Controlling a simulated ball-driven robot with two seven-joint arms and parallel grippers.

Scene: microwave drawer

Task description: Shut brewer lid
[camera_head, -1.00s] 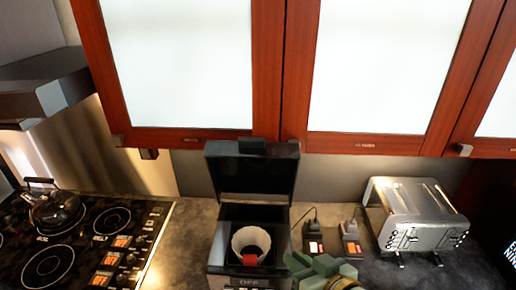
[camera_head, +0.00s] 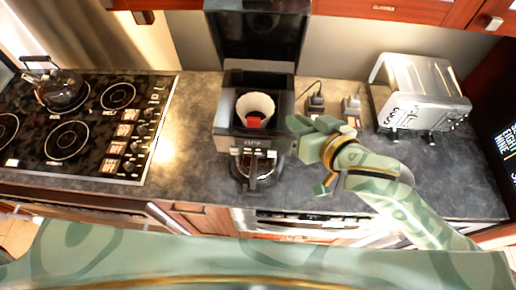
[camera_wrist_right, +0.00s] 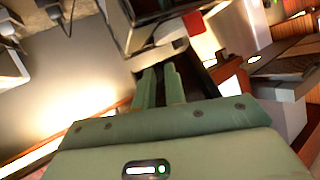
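The brewer (camera_head: 226,125) is a black coffee machine on the counter, with a white filter basket (camera_head: 254,104) and a red piece inside its open top. Its dark lid (camera_head: 258,38) stands raised at the back, upper edge cut off in the head view. A glass carafe (camera_head: 262,168) sits low at its front. My right gripper (camera_head: 300,138) is at the brewer's right side, below the raised lid; I cannot tell whether it touches. In the right wrist view its two fingers (camera_wrist_right: 160,86) show a narrow gap with nothing seen between them. My left gripper is out of view.
A silver toaster (camera_head: 425,95) stands on the right. A stove (camera_head: 85,130) with a kettle (camera_head: 62,90) is on the left. Red-framed cabinets (camera_head: 390,8) hang above. Counter left of the brewer is clear.

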